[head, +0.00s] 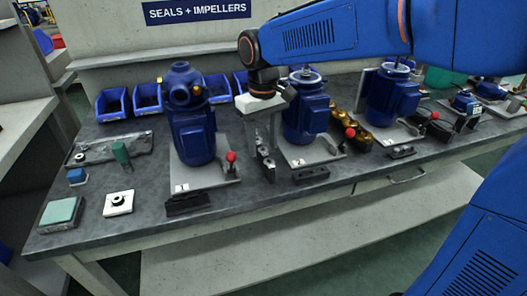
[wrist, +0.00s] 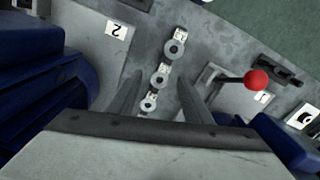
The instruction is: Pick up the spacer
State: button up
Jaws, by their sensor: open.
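Three small grey rings, each beside a white tag, lie in a slanting row in the wrist view: a far ring (wrist: 175,48), a middle ring (wrist: 158,78) and a near ring (wrist: 148,104). I cannot tell which of them is the spacer. My gripper (wrist: 161,82) is open, with its two dark fingers on either side of the row and nothing held. In the head view my gripper (head: 262,150) points down between two blue pumps, and the rings there are mostly hidden by the fingers.
A blue pump (head: 195,135) stands to the left of my gripper and another blue pump (head: 306,115) to the right. A red-knobbed lever (head: 231,158) is close on the left. A white block with a black ring (head: 118,203) sits at the bench's front left.

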jog(key=shift+c, duration=0.7)
jog(key=c, duration=1)
